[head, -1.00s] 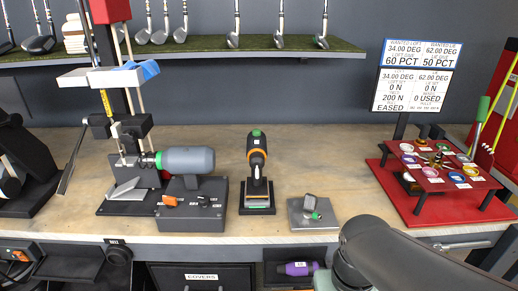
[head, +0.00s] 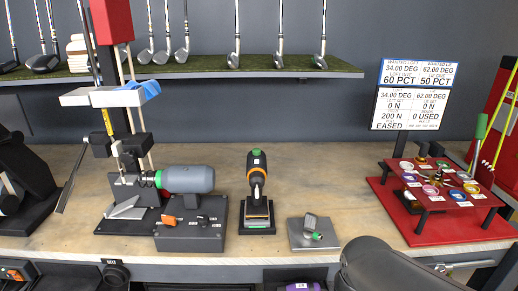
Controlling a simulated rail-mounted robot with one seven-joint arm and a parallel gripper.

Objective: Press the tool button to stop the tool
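A black hand tool (head: 256,172) with an orange band and a green top stands upright in a black stand (head: 257,226) at the middle of the bench. A small light mark shows on its green top; I cannot tell whether this is its button. To its left, a grey cylindrical motor unit (head: 186,180) with a green ring sits on a dark box (head: 190,238), which carries an orange switch (head: 169,220) and a dark lever. I cannot tell whether either tool is running. My gripper is out of view; only my arm shows at the lower right.
A red tiered stand (head: 445,190) holds several coloured discs at the right. A sign (head: 411,95) stands behind. A club shelf (head: 240,72) spans the back. Bench surface between plate and red stand is clear.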

